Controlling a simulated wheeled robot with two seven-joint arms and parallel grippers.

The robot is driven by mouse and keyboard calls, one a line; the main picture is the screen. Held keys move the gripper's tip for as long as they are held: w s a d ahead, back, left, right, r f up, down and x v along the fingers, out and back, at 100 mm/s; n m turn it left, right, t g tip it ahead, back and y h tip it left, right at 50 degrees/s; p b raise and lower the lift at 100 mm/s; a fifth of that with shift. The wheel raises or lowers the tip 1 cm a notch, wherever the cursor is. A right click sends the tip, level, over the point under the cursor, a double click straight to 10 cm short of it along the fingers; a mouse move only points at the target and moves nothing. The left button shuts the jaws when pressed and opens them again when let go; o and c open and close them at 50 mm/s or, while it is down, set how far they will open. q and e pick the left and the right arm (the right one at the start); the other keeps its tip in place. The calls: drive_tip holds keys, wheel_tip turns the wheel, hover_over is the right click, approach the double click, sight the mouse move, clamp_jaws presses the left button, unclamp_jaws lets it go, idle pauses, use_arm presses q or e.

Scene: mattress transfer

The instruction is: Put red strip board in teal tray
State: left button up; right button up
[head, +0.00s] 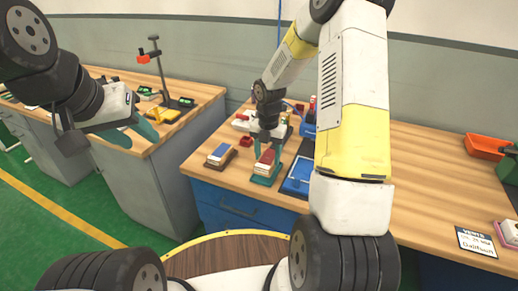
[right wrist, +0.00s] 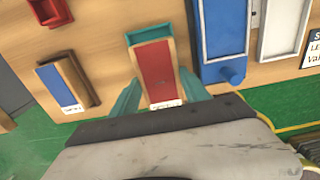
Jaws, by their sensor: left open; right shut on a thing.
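The red strip board (head: 265,159) has a pale label end. It is between the teal fingers of my right gripper (head: 268,153), which is shut on it. In the right wrist view the board (right wrist: 155,68) lies lengthwise between the fingertips (right wrist: 158,93). The teal tray (head: 264,181) is directly under the board near the bench's front edge. Its far end (right wrist: 149,35) shows beyond the board in the right wrist view. I cannot tell whether the board touches the tray floor. My left gripper (head: 132,134) is open and empty, away at the left.
A brown tray (right wrist: 92,98) with a blue board (right wrist: 60,82) stands left of the teal tray. A blue tray (right wrist: 234,73) is close on its right. A small red tray (right wrist: 51,12) and a white tray (right wrist: 283,28) are nearby. The bench's right part is mostly clear.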

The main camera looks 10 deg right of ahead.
sight(267, 157)
drive_tip(key=shift+w+f, duration=0.15)
drive_tip(key=shift+w, duration=0.35)
drive_tip(key=shift+f, duration=1.65)
drive_tip(key=shift+f, duration=0.1)
drive_tip(key=o, duration=1.5)
drive_tip(key=shift+c, duration=0.2)
